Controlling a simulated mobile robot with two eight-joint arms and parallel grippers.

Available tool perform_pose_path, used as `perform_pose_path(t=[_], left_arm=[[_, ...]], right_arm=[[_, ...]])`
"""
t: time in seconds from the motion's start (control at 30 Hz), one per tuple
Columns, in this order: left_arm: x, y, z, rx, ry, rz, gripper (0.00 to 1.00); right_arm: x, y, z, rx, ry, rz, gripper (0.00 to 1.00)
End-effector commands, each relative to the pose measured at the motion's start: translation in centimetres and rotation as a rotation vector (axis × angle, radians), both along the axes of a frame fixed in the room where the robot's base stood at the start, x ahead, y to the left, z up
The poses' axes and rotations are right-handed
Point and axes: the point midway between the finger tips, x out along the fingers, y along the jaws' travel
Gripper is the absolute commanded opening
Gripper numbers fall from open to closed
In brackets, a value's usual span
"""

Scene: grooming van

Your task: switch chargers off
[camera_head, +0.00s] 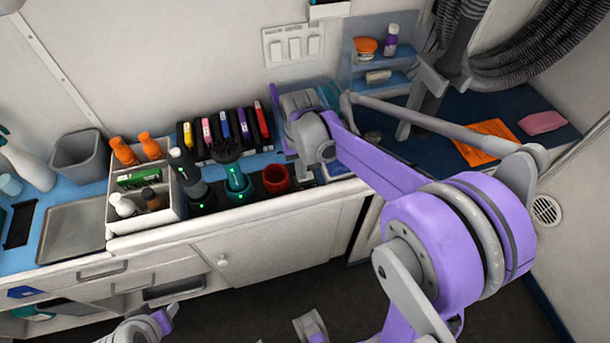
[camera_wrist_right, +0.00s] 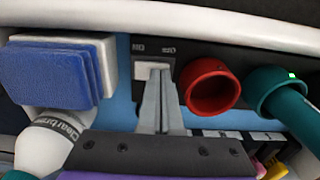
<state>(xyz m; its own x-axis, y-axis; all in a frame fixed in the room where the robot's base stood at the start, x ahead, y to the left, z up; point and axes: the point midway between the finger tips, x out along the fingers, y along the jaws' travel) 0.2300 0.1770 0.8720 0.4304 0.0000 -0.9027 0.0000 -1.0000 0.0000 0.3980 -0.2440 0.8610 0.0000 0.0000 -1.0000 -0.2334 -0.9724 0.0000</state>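My right gripper (camera_wrist_right: 161,85) is shut and empty in the right wrist view. Its tips are at a white rocker switch (camera_wrist_right: 145,71) on a black panel, overlapping the rocker's edge; I cannot tell whether they press it. Small white labels stand by the rocker. Beside the panel are a red charger cup (camera_wrist_right: 213,88) and a teal charger cup (camera_wrist_right: 268,90) with a green light. In the head view the red cup (camera_head: 276,180) is empty and the teal cup (camera_head: 239,191) holds a teal tool. A black tool (camera_head: 186,168) left of it shows green lights. My right arm hides the switch there.
A blue pad on a white block (camera_wrist_right: 65,70) and a white bottle (camera_wrist_right: 42,140) are close to the right gripper. A white caddy (camera_head: 145,222) stands left. Wall switches (camera_head: 292,46) are above.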

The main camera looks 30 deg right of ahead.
Motion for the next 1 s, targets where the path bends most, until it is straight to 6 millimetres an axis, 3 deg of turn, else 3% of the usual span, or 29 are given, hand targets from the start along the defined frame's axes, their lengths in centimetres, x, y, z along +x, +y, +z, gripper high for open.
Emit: perform_pose_path(t=[0.27, 1.0], left_arm=[[0.1, 0.0, 0.3, 0.0, -0.001, 0.0, 0.5], [1.1, 0.0, 4.8, 0.0, -0.021, 0.0, 0.5]], right_arm=[[0.0, 0.0, 0.4, 0.0, 0.0, 0.0, 0.0], [0.1, 0.0, 6.3, 0.0, -0.001, 0.0, 0.0]])
